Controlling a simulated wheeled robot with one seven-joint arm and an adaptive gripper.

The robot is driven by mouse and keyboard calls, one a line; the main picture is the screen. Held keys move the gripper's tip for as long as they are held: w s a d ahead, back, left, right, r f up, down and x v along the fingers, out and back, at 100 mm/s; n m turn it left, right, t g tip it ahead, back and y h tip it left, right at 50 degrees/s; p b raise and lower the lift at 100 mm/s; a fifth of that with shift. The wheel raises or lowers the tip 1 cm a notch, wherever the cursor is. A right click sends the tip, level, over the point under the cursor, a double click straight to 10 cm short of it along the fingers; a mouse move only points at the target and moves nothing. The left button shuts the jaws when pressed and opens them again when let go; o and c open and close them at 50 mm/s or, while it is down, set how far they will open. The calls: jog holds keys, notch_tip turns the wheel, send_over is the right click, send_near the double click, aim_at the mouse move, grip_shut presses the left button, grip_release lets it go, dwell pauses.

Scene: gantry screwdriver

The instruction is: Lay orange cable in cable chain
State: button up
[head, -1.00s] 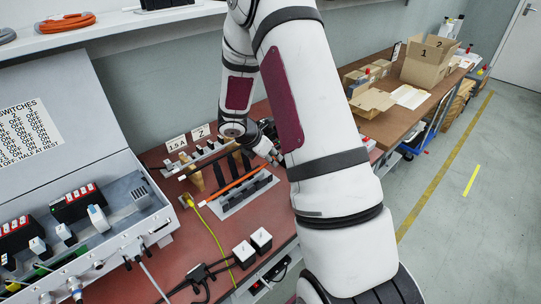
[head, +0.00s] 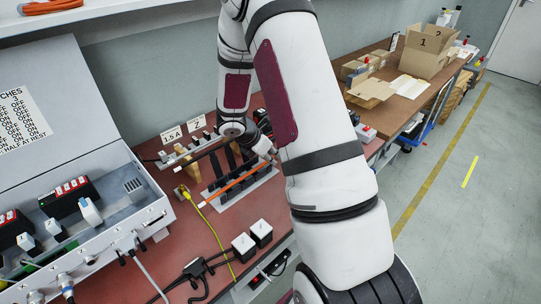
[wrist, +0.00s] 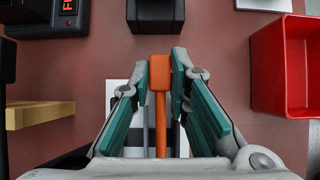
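The orange cable (head: 232,182) is a thin straight length with a white far-left end (head: 202,204). It runs across the black upright links of the cable chain (head: 216,168), which stands on a pale base plate on the red-brown bench. I cannot tell whether the cable sits in the links or above them. In the wrist view my gripper (wrist: 160,72) has its fingers against both sides of the orange block-shaped cable end (wrist: 160,68). In the head view my arm hides most of the gripper. The chain is mostly hidden in the wrist view.
An open switch box (head: 95,215) stands left of the chain. A yellow cable (head: 212,228) and two white-topped blocks (head: 252,240) lie in front. The wrist view shows a red bin (wrist: 283,65) at right and a wooden piece (wrist: 40,114) at left.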

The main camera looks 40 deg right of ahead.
jog(key=o, duration=0.4)
jog(key=v, duration=1.2)
